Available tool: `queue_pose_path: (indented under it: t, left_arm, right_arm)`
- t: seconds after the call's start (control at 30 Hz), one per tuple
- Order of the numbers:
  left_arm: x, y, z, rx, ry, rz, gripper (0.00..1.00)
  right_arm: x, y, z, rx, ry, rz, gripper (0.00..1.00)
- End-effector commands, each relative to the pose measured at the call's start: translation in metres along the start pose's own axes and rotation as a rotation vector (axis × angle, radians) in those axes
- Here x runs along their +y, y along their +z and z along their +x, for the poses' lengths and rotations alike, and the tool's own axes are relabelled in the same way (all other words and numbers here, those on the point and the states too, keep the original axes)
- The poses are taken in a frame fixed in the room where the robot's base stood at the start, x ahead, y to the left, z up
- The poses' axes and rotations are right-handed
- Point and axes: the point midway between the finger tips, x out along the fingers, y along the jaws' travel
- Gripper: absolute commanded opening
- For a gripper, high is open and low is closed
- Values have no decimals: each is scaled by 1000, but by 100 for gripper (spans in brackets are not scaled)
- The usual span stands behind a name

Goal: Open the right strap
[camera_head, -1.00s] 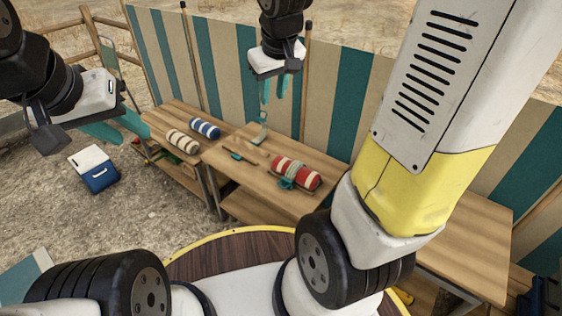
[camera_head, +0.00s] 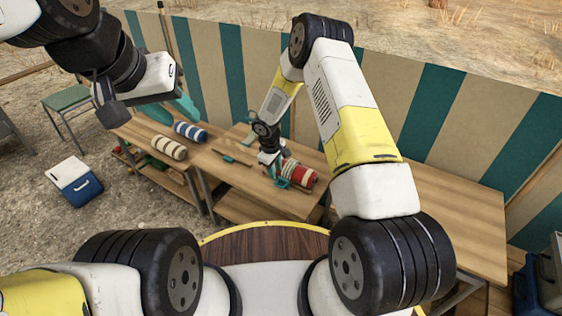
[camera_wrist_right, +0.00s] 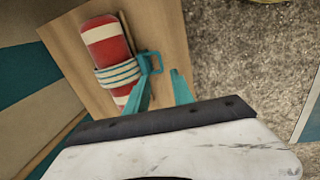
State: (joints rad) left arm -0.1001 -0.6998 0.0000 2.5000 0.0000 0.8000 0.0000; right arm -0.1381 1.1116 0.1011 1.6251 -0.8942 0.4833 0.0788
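The red and white roll (camera_head: 303,174) lies on the wooden table, and it also shows in the right wrist view (camera_wrist_right: 103,40). A white-and-teal striped strap (camera_wrist_right: 118,74) wraps around it, with a teal buckle loop (camera_wrist_right: 153,62) at its side. My right gripper (camera_wrist_right: 164,82) is open, its teal fingers apart and empty. One finger is close to the strap and loop; I cannot tell whether it touches. In the head view my right gripper (camera_head: 276,172) is at the roll's left end. My left gripper (camera_head: 175,108) is raised over the left table, fingers apart, holding nothing visible.
A blue-striped roll (camera_head: 190,132) and a cream roll (camera_head: 169,147) lie on the left part of the tables. A striped fence (camera_head: 440,125) stands behind. A blue-and-white cooler (camera_head: 75,182) sits on the ground at left. The table (camera_head: 440,210) at right is clear.

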Motion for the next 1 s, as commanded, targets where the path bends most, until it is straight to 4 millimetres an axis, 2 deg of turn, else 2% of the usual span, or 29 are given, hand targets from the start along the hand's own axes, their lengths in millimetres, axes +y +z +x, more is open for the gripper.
queue_pose_path:
  t: [0.53, 0.7, 0.93, 1.0]
  left_arm:
    - [0, 0, 0, 0, 0, 0, 36]
    - [0, 0, 0, 0, 0, 0, 36]
    - [0, 0, 0, 0, 0, 0, 36]
    - [0, 0, 0, 0, 0, 0, 36]
  right_arm:
    - [-2, 0, 73, -1, -3, -6, 29]
    - [-2, -1, 82, 0, -2, -5, 29]
    - [-2, 0, 82, 0, -2, -5, 29]
    - [-2, 0, 82, -1, -2, -5, 15]
